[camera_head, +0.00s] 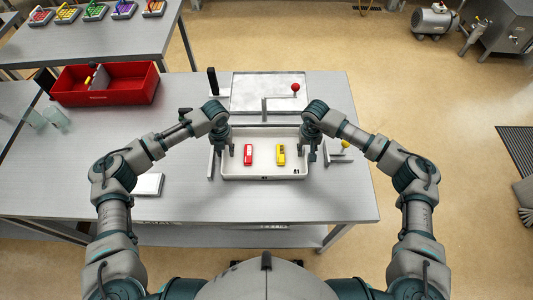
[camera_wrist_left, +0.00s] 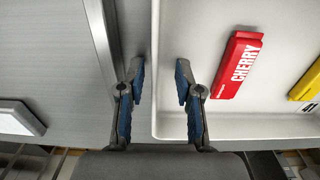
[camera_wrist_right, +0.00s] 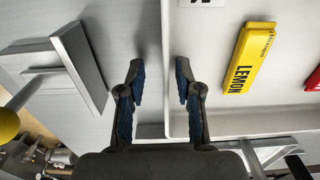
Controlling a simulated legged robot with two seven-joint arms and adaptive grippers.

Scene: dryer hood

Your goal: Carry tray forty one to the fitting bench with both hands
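The white tray (camera_head: 265,173) marked 41 lies on the steel bench and holds a red CHERRY packet (camera_head: 248,155) and a yellow LEMON packet (camera_head: 281,154). My left gripper (camera_head: 224,150) is at the tray's left side. In the left wrist view its open fingers (camera_wrist_left: 160,85) stand on either side of the tray's wall, with gaps. My right gripper (camera_head: 309,152) is at the tray's right side. In the right wrist view its open fingers (camera_wrist_right: 161,85) stand on either side of that wall, apart from it. I cannot tell how deep the fingers reach.
A metal-framed plate with a red-knobbed lever (camera_head: 295,87) is behind the tray. A yellow-knobbed clamp (camera_head: 345,145) stands to its right. A red bin (camera_head: 104,84) and a white block (camera_head: 149,184) are on the left. Another bench with coloured trays (camera_head: 96,9) is at the back left.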

